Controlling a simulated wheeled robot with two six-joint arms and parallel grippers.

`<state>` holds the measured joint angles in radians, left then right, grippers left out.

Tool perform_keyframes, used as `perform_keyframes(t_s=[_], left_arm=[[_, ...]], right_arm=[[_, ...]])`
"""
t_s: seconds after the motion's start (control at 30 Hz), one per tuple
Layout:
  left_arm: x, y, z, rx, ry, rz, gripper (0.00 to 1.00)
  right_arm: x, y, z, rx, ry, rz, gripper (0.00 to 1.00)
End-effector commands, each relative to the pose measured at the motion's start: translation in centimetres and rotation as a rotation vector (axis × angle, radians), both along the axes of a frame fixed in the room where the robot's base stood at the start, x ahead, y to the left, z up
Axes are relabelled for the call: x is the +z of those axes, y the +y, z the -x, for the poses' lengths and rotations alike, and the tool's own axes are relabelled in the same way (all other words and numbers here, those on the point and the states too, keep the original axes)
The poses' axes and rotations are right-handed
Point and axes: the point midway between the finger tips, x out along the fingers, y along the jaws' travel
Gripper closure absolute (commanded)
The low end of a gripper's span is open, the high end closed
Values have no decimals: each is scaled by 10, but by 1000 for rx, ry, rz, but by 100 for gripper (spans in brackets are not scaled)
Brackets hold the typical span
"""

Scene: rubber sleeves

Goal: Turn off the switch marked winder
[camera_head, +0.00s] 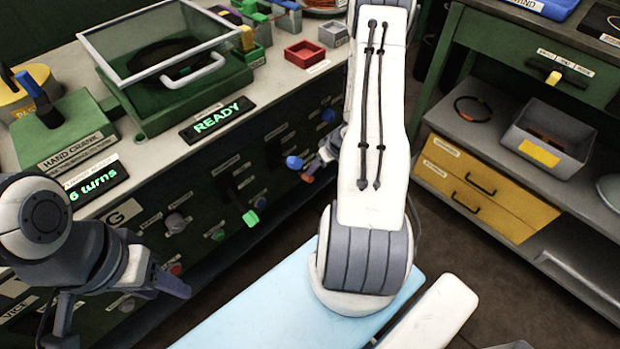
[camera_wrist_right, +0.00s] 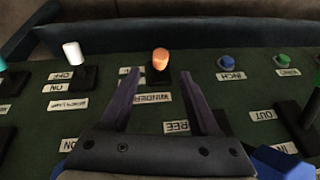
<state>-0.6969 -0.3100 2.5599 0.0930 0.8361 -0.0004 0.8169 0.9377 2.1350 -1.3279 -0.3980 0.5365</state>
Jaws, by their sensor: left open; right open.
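The winder switch is a lever with an orange tip (camera_wrist_right: 160,58) on a black base in the right wrist view. The label "WINDER" (camera_wrist_right: 152,98) lies beside it, upside down in that view. My right gripper (camera_wrist_right: 160,74) is open, with its two dark fingers on either side of the lever's line and nothing held. Whether a finger touches the lever cannot be told. In the head view the orange tip (camera_head: 307,178) shows at the panel front beside my right gripper (camera_head: 325,158), partly hidden by my arm. My left gripper (camera_head: 168,287) is open and empty at the lower left.
A lever with a white tip (camera_wrist_right: 72,52) and a blue knob (camera_wrist_right: 227,62) flank the orange one. A green-tipped lever (camera_head: 250,217) sticks out of the panel to the left. The bench top carries a glass-lidded box (camera_head: 165,95) and a "READY" display (camera_head: 217,120).

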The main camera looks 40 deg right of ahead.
Motion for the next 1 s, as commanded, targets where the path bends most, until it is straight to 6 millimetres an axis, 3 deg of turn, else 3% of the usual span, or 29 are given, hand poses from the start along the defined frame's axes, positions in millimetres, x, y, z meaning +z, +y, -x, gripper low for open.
perform_keyframes(t_s=[0.03, 0.1, 0.3, 0.5, 0.77, 0.87, 0.93, 1.0], left_arm=[[-10, 0, 0, 0, 0, 0, 50], [-16, 0, 0, 0, 0, 0, 50], [-26, 0, 0, 0, 0, 0, 50], [-30, 0, 0, 0, 0, 0, 50], [-29, 0, 0, 0, 0, 0, 50], [-29, 0, 0, 0, 0, 0, 50], [-29, 0, 0, 0, 0, 0, 50], [-29, 0, 0, 0, 0, 0, 50]], right_arm=[[-16, 3, -4, 4, 2, -2, 37], [-28, 5, -9, 4, 2, -1, 37], [-55, 9, -21, 4, 1, 2, 37], [-66, 11, -27, 2, 2, 3, 37], [-66, 11, -27, 2, 2, 3, 37], [-66, 11, -27, 2, 2, 3, 68], [-66, 11, -27, 2, 2, 3, 95], [-66, 11, -27, 1, 2, 3, 100]])
